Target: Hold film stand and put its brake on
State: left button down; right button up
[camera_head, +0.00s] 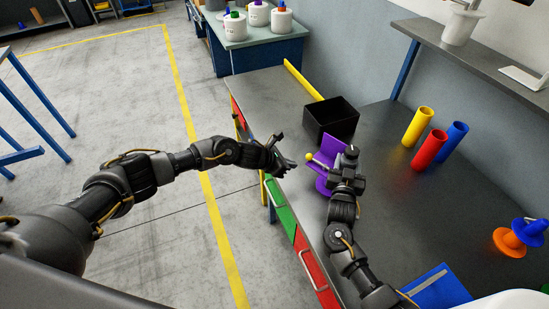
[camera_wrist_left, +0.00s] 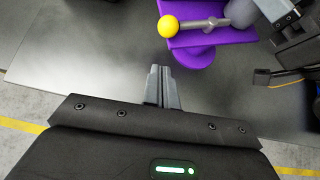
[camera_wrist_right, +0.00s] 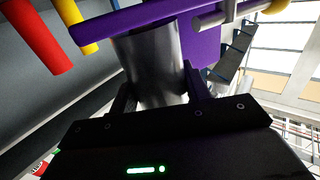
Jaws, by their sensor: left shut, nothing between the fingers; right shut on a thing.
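The purple film stand (camera_head: 333,149) stands on the dark worktop, with a flared purple base. Its brake lever ends in a yellow knob (camera_head: 309,157) on the left side; the knob (camera_wrist_left: 168,26) and metal lever arm (camera_wrist_left: 203,23) show clearly in the left wrist view. My left gripper (camera_head: 291,163) is shut and empty, just left of the knob and apart from it. My right gripper (camera_wrist_right: 158,90) is shut on the stand's metal post (camera_wrist_right: 152,60), below a purple plate. My right arm hides part of the stand in the head view.
A black open box (camera_head: 331,121) stands behind the stand. Yellow (camera_head: 418,127), red (camera_head: 429,149) and blue (camera_head: 452,141) tubes stand to the right. An orange and blue bobbin (camera_head: 510,241) and a blue tray (camera_head: 436,288) lie nearer. The worktop's left edge has coloured drawers (camera_head: 282,208).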

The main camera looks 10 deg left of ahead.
pick_arm(q)
jog(key=a+v, duration=0.1)
jog(key=v, duration=0.9)
jog(key=shift+w+a, duration=0.2)
jog(key=shift+a, duration=0.25)
jog(key=shift+f, duration=0.2)
pick_arm(e)
jog(key=o, duration=1.4)
jog(key=s, duration=0.8)
jog(key=s+a, duration=0.1)
jog(key=s, duration=0.3)
